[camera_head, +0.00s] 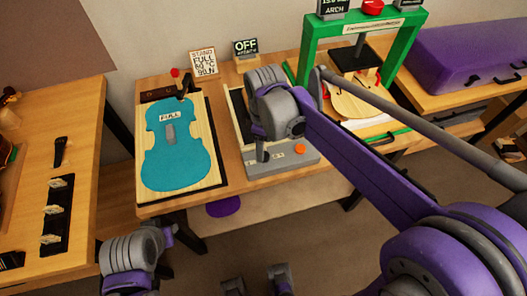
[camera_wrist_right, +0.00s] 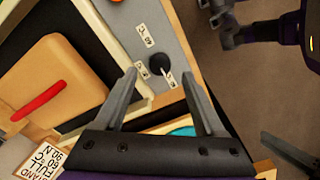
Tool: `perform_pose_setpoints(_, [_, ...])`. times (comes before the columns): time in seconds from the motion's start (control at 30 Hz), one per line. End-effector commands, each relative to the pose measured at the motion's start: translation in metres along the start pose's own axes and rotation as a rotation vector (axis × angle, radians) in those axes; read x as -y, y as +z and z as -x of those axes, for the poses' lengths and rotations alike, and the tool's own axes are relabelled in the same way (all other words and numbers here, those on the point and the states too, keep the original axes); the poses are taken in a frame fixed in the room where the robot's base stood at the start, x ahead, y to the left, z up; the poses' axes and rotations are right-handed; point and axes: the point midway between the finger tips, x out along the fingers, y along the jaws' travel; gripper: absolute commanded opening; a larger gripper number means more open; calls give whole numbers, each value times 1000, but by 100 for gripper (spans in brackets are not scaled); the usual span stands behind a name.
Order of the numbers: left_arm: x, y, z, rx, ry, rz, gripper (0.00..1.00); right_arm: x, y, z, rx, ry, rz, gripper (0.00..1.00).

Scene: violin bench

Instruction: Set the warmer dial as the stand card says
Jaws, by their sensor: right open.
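The warmer (camera_head: 282,162) is a grey-fronted box on the bench with an orange button. Its black dial (camera_wrist_right: 159,64) shows in the right wrist view on the grey panel, with small white labels beside it. Its light mark seems to face the lower-right label; I cannot read the labels surely. My right gripper (camera_wrist_right: 160,76) is open, its fingertips on either side of the dial in that view; contact is not visible. In the head view it (camera_head: 263,152) hides the dial. The stand card (camera_head: 204,64) reads STAND, FULL, 60 C, 90 N. My left wrist (camera_head: 135,262) is low at left; its fingers are unclear.
A display (camera_head: 245,47) behind the warmer reads OFF. A teal violin-shaped piece (camera_head: 178,160) marked FULL lies on a board to its left. A green press frame (camera_head: 308,55) stands to its right. A red handle (camera_wrist_right: 40,101) lies over the warmer's wooden part.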

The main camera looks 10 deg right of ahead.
Motion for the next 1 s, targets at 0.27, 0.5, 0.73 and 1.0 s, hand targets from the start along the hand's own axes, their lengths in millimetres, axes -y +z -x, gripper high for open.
perform_pose_setpoints(0.27, [0, 2, -4, 1, 0, 0, 27, 0, 0, -36, 0, 0, -1, 72])
perform_pose_setpoints(0.5, [0, 2, -4, 2, 0, 0, 27, 0, 0, -41, -1, 1, -1, 72])
perform_pose_setpoints(0.73, [0, 2, -4, 2, 0, 0, 27, 0, 0, -40, -1, 1, -1, 52])
perform_pose_setpoints(1.0, [0, 2, -4, 2, 0, 0, 27, 0, 0, -40, -1, 1, -1, 3])
